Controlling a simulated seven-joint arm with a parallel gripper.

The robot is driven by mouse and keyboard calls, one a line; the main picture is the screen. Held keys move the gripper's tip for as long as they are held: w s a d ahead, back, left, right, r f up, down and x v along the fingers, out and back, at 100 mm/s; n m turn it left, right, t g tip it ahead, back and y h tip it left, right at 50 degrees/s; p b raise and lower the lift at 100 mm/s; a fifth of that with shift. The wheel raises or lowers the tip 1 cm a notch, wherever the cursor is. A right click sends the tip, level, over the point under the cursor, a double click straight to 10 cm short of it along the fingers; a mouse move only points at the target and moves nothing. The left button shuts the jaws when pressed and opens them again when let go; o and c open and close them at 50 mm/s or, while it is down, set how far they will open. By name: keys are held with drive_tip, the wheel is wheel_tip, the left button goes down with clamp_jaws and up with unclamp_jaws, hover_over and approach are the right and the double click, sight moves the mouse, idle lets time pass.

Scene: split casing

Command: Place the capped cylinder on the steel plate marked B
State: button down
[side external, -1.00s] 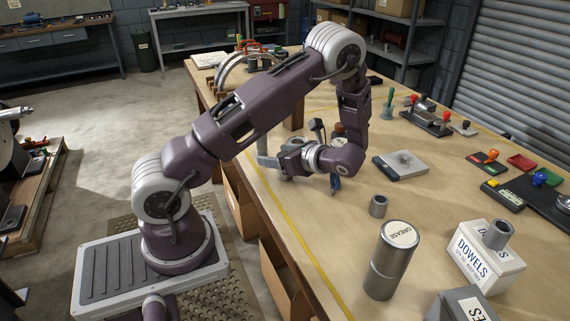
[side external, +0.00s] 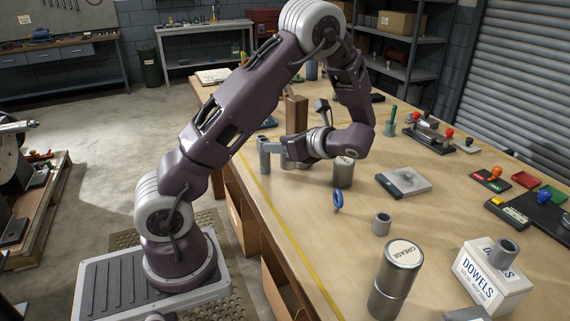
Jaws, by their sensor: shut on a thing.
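My gripper (side external: 276,153) is shut above the left edge of the bench, pointing left. A small upright grey cylinder (side external: 264,156) shows at its jaws and appears held. It is too small to tell whether it has a cap, and the jaws partly merge with it. A flat steel plate (side external: 408,180) with a dark near edge lies on the bench to the right of my gripper, well apart from it. Its marking cannot be read. A metal can with a labelled lid (side external: 342,173) stands between them, just below my wrist in the picture.
A blue ring-like item (side external: 338,201) and a short grey tube (side external: 381,224) lie in front of the plate. A tall GREASE can (side external: 396,278) and a DOWELS box (side external: 485,280) stand nearer. Stamps and trays (side external: 515,213) fill the right.

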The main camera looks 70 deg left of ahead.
wheel_tip(320, 180, up, 8)
drive_tip(key=m+t+h, duration=0.6)
drive_tip(key=m+t, duration=1)
hover_over(407, 175)
wheel_tip(407, 175, down, 14)
drive_tip(key=shift+f, duration=0.1)
drive_tip(key=shift+f+n, duration=0.3)
drive_tip(key=c, duration=0.8)
unclamp_jaws()
drive_tip(key=shift+f, duration=0.15)
